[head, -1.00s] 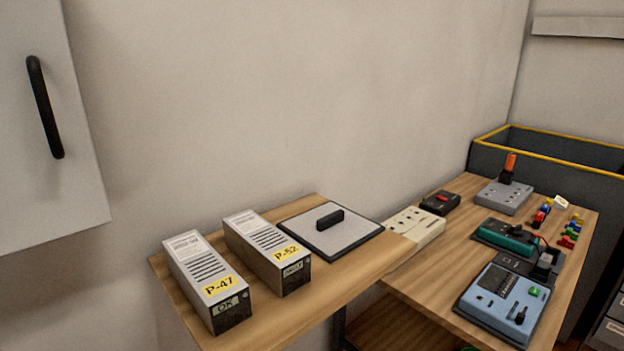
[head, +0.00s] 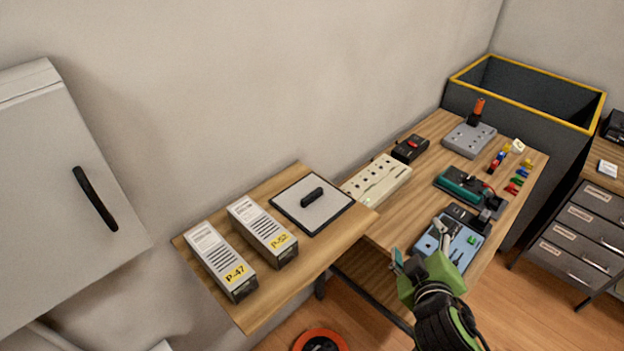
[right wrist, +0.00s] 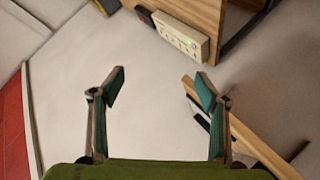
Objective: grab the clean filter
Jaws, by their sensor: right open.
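Two grey box-shaped filters with slotted tops lie side by side on a small wooden shelf. The left one is labelled P-47 (head: 213,255); an OK tag showed below its label earlier. The right one is labelled P-52 (head: 258,228); the smaller tag on its end is not readable. My right gripper (head: 420,247) is open and empty, right of the filters and in front of the blue meter. In the right wrist view its two fingers (right wrist: 160,84) stand apart with nothing between them. My left gripper is not in view.
A flat panel with a black handle (head: 330,213) lies right of the filters. A cream socket strip (head: 378,180) and a blue meter (head: 464,244) are on the bench. A wall cabinet (head: 50,215) hangs at left. An orange-rimmed round thing (head: 300,342) is on the floor.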

